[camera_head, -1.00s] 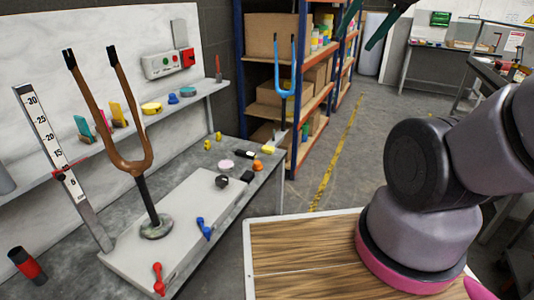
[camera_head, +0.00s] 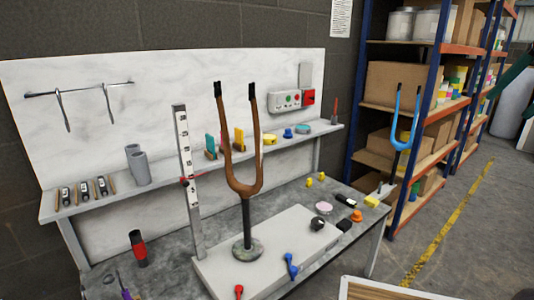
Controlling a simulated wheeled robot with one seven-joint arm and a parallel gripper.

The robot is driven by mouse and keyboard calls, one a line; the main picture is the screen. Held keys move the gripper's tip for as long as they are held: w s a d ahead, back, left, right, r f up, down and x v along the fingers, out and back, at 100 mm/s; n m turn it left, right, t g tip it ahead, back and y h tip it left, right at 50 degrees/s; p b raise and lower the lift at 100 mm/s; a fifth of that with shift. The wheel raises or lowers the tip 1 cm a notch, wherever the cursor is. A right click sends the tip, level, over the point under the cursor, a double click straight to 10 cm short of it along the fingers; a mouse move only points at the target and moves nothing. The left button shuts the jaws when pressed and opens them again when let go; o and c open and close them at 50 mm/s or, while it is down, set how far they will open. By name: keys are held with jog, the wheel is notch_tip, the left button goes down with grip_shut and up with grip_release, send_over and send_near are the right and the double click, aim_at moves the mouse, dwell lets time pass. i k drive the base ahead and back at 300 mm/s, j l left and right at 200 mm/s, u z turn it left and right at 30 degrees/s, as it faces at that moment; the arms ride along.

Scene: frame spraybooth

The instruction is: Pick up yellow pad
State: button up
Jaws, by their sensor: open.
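Several yellow things are in view, and I cannot tell which one is the yellow pad. A flat yellow block (camera_head: 371,202) lies at the right end of the workbench, next to an orange piece. A round yellow piece (camera_head: 269,139) lies on the shelf. A yellow upright piece (camera_head: 239,139) stands on the shelf, partly behind the brown fork. Two small yellow pieces (camera_head: 309,182) sit at the back of the bench. My gripper is not in view.
A brown fork (camera_head: 243,187) stands on a raised plate beside an upright ruler (camera_head: 188,180). Red (camera_head: 239,291) and blue (camera_head: 290,266) handles lie in front. A storage rack (camera_head: 419,150) stands right of the bench. The floor (camera_head: 440,250) with a yellow line is clear.

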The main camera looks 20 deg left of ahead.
aim_at(369, 201)
jog(key=i+l+u, duration=0.15)
jog(key=i+l, duration=0.75)
jog(key=i, duration=0.35)
jog(key=i+l+u, duration=0.15)
jog(key=i+l, duration=0.9)
jog(key=i, duration=0.15)
